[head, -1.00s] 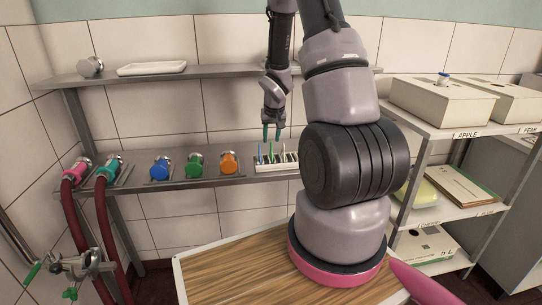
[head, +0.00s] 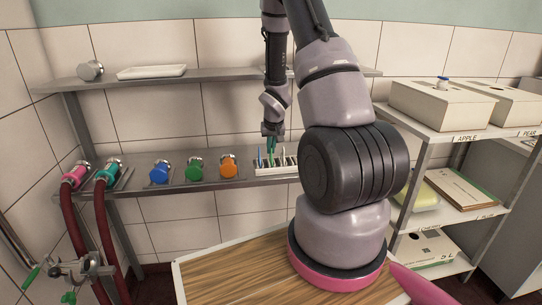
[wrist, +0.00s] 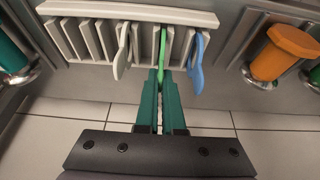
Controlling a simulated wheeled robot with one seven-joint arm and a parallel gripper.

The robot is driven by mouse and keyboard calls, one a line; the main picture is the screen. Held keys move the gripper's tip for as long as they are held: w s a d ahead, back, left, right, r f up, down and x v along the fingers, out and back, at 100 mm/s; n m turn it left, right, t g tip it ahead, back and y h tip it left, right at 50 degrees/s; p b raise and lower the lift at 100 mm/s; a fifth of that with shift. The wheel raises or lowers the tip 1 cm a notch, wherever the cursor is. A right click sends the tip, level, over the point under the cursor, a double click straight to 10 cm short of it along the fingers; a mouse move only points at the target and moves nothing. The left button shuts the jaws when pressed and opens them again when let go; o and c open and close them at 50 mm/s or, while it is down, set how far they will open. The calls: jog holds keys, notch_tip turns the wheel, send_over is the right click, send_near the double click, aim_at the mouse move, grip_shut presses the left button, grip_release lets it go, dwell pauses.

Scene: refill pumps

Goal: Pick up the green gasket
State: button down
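The green gasket (wrist: 163,45) is a thin upright piece in a slot of the white rack (wrist: 120,12), between a pale grey one (wrist: 122,50) and a blue one (wrist: 197,62). My gripper (wrist: 161,78) is at the rack's front, its teal fingers close together with the near end of the green gasket between their tips. It looks shut on the gasket, which still sits in its slot. In the head view my gripper (head: 271,146) is just above the rack (head: 266,170), and the gasket there is mostly hidden by the fingers.
Blue (head: 160,173), green (head: 194,169) and orange (head: 229,166) knobs stand left of the rack on the same shelf. The upper shelf (head: 220,72) runs behind my arm, with a white tray (head: 152,71).

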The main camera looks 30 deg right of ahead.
jog(key=shift+r, duration=0.1)
notch_tip(320, 180, up, 10)
jog(key=shift+f, duration=0.1)
dwell(0.3)
dwell(0.9)
